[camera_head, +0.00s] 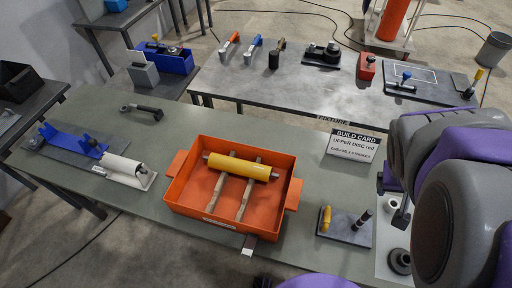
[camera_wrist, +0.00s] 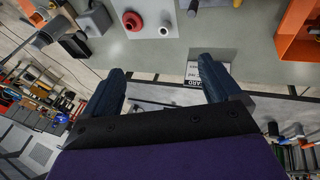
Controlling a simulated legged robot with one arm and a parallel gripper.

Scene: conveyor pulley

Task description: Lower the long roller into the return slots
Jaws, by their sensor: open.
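A long yellow roller (camera_head: 240,167) lies across two wooden rails inside an orange tray (camera_head: 176,191) in the middle of the green-grey table. A blue bracket piece (camera_head: 88,146) with upright supports stands on a dark plate at the table's left. A pale cylinder (camera_head: 123,168) lies beside it. I cannot tell which parts are the return slots. In the wrist view my gripper (camera_wrist: 163,70) is open, its two dark fingers apart with nothing between them. It is away from the roller; only part of the orange tray (camera_wrist: 297,42) shows at the upper right there.
A build card (camera_head: 353,146) stands on the right of the table. A dark plate (camera_head: 344,232) with a yellow handle and a dark peg is at the front right. A wrench-like tool (camera_head: 142,110) lies at the back left. Bare table lies between the tool and the tray.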

